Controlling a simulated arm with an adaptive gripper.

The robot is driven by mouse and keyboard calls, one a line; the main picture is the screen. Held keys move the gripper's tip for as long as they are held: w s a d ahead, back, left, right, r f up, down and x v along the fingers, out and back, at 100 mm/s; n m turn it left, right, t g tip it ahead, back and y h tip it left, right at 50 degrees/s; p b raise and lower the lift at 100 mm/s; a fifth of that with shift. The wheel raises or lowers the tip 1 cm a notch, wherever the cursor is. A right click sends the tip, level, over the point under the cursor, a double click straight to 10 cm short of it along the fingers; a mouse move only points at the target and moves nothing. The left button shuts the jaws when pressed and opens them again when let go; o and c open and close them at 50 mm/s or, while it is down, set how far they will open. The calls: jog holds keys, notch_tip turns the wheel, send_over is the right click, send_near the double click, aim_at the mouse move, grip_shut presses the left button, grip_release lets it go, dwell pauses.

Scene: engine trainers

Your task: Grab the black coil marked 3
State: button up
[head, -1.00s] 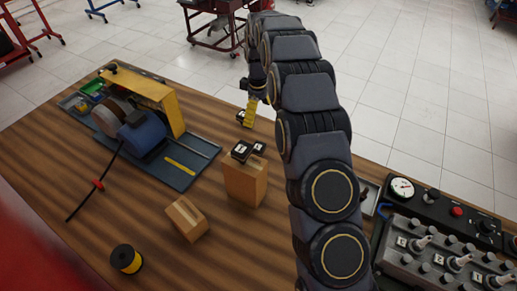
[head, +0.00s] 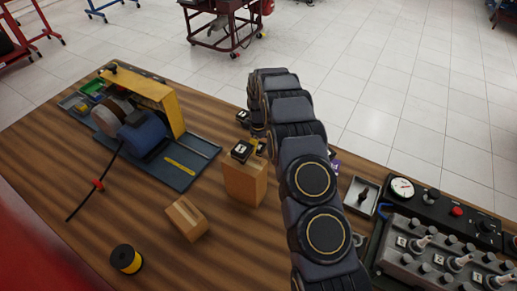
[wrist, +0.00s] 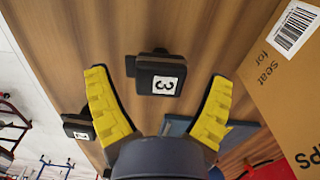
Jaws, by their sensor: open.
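The black coil marked 3 (wrist: 160,76) shows its white label in the wrist view, with a dark stub at its left and top. It lies between the two yellow fingers of my open gripper (wrist: 160,82), with a clear gap on each side. A second black coil with a white label (wrist: 77,127) lies outside the left finger. My arm hides most of my gripper there; a bit of yellow shows beside the block.
A cardboard box with printed text (wrist: 284,85) stands close to the right finger in the wrist view. A grinder on a blue base (head: 145,130), a slotted wooden block (head: 187,217) and a yellow-black spool (head: 126,259) are left in the head view. A control panel (head: 440,240) is at right.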

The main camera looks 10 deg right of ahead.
jog(key=c, duration=1.2)
jog(key=shift+r, duration=0.15)
